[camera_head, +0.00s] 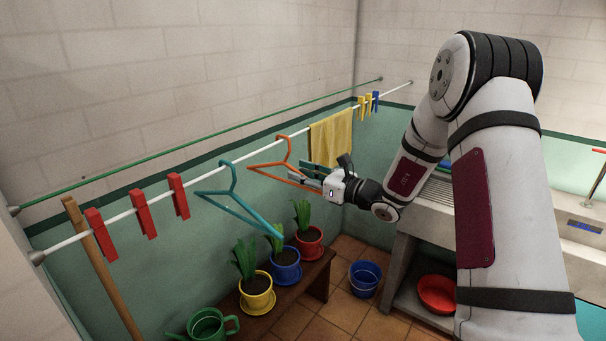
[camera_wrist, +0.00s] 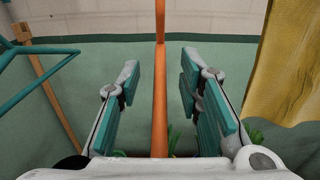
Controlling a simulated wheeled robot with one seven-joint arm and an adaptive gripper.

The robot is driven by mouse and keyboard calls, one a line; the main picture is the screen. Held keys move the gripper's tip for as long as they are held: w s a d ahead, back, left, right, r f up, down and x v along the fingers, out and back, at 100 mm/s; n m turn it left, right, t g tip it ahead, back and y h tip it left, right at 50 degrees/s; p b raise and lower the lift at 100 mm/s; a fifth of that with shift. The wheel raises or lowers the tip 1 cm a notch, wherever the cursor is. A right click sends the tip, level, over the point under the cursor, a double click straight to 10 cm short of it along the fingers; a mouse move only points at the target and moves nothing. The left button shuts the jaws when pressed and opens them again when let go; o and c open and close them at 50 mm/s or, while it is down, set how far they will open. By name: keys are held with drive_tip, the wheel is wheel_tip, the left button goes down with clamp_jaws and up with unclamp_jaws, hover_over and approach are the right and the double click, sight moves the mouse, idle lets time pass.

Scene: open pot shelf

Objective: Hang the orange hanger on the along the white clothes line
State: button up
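The orange hanger (camera_head: 284,165) is at the white clothes line (camera_head: 262,145), between the teal hanger and the yellow cloth. Its hook appears to be over the line. My gripper (camera_head: 302,171) is at the hanger's right end, below the line. In the wrist view an orange bar of the hanger (camera_wrist: 160,90) runs between the two teal-padded fingers of my gripper (camera_wrist: 160,85). Both fingers are spread, with a visible gap on each side of the bar. The gripper holds nothing.
A teal hanger (camera_head: 233,192) hangs to the left, and a yellow cloth (camera_head: 331,140) close to the right. Red clothespins (camera_head: 143,213) are on the line. A green line (camera_head: 200,141) runs behind. Potted plants (camera_head: 285,266) stand on a bench below.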

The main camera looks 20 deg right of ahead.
drive_tip(key=v, duration=1.2)
drive_tip(key=s+a+r+n+g, duration=0.3)
drive_tip(key=s+a+n+g, duration=0.3)
drive_tip(key=s+a+n, duration=0.25)
drive_tip(key=s+a+r+n+g, duration=0.3)
drive_tip(key=s+a+n+g, duration=0.35)
drive_tip(key=s+a, duration=0.3)
drive_tip(key=s+d+r+n+t+h, duration=0.3)
drive_tip(key=s+d+n+h, duration=0.4)
drive_tip(key=s+n+h, duration=0.3)
drive_tip(key=s+r+n, duration=0.1)
drive_tip(key=s+n, duration=0.2)
drive_tip(key=shift+d+r+n+h, duration=0.15)
drive_tip(key=shift+n+h, duration=0.15)
drive_tip(key=shift+n, duration=0.1)
drive_tip(key=shift+t, duration=0.25)
